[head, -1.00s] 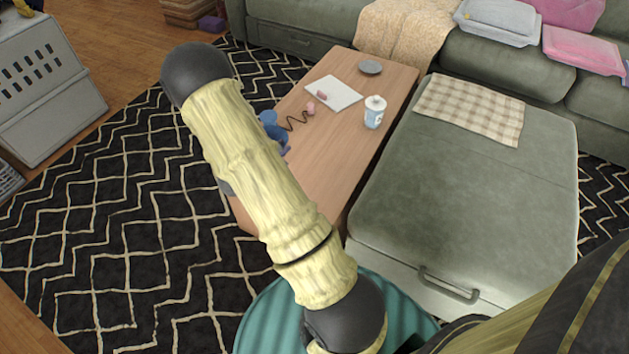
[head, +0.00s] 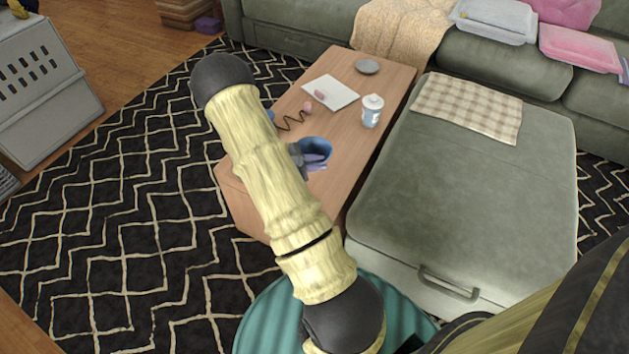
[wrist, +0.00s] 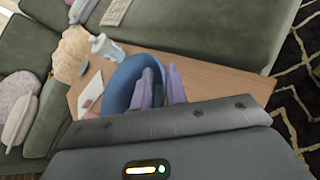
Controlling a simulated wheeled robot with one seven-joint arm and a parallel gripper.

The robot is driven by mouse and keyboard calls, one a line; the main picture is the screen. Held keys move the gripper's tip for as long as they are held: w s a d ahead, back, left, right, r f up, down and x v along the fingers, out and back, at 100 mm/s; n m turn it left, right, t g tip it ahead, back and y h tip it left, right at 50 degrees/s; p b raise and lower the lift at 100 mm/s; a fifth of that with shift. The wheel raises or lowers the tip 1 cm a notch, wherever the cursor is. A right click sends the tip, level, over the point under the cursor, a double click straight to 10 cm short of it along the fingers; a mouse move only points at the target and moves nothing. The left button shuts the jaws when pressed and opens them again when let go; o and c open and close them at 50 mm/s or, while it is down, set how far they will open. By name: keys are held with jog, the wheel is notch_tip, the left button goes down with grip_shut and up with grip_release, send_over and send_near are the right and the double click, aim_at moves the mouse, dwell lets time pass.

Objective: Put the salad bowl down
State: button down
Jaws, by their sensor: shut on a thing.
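The salad bowl is blue and round, and in the head view (head: 316,145) it shows partly behind my arm, over the near half of the wooden coffee table (head: 345,180). In the wrist view the bowl (wrist: 120,82) is left of and between the purple fingers of my gripper (wrist: 163,74). My gripper is shut on the bowl's rim side; in the head view its fingers (head: 315,160) show beside the bowl. I cannot tell whether the bowl's base touches the tabletop.
A green ottoman (head: 470,190) stands close on the right. The table's right near part looks clear.

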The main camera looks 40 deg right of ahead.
notch_tip(320, 180, down, 5)
jog(key=shift+r+b, duration=0.15)
jog(key=shift+b, duration=0.4)
notch_tip(320, 180, down, 4)
jog(key=shift+r+b, duration=0.1)
jog(key=shift+b, duration=0.6)
jog(key=c, duration=1.4)
grip_release()
jog(key=shift+a, duration=0.1)
jog(key=p+v, duration=0.3)
jog(key=v, duration=0.9)
